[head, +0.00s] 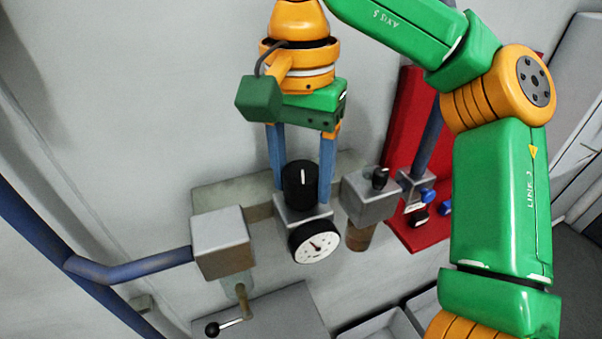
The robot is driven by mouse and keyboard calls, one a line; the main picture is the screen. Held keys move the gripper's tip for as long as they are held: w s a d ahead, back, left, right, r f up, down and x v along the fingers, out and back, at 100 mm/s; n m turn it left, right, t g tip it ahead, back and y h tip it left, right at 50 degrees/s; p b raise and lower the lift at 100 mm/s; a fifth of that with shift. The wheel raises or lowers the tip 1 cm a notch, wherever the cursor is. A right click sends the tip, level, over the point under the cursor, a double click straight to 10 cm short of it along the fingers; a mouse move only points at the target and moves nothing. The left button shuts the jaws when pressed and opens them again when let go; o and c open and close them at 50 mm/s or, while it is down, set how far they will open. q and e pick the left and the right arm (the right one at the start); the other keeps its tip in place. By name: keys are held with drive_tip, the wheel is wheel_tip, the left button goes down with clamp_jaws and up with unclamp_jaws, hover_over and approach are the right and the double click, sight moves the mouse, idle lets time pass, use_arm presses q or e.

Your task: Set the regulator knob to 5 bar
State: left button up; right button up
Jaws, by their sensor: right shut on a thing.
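The regulator knob (300,187) is a black cylinder with a white mark on its top, on a grey regulator body (303,213). The round white pressure gauge (315,241) faces out below it. Its needle shows, but the numbers are too small to read. My right gripper (301,188) comes down from above with one blue finger on each side of the knob and is shut on it. My left gripper is not in view.
A grey block (221,242) with a blue pipe (135,270) stands left of the regulator, above a black-ended lever (228,325). Another grey block (369,197) with a small black knob stands close on the right. A red panel (403,125) is behind it. Grey bins (382,328) lie below.

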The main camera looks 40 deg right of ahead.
drive_tip(key=m, duration=0.4)
drive_tip(key=shift+m, duration=0.3)
drive_tip(key=m, duration=0.3)
drive_tip(key=shift+m, duration=0.4)
drive_tip(key=m, duration=0.8)
drive_tip(key=shift+f, duration=0.1)
drive_tip(key=m, duration=0.3)
drive_tip(key=shift+m, duration=0.3)
drive_tip(key=m, duration=0.4)
drive_tip(key=shift+s+m, duration=0.1)
drive_tip(key=shift+m, duration=0.2)
drive_tip(key=m, duration=0.3)
drive_tip(key=shift+m, duration=2.1)
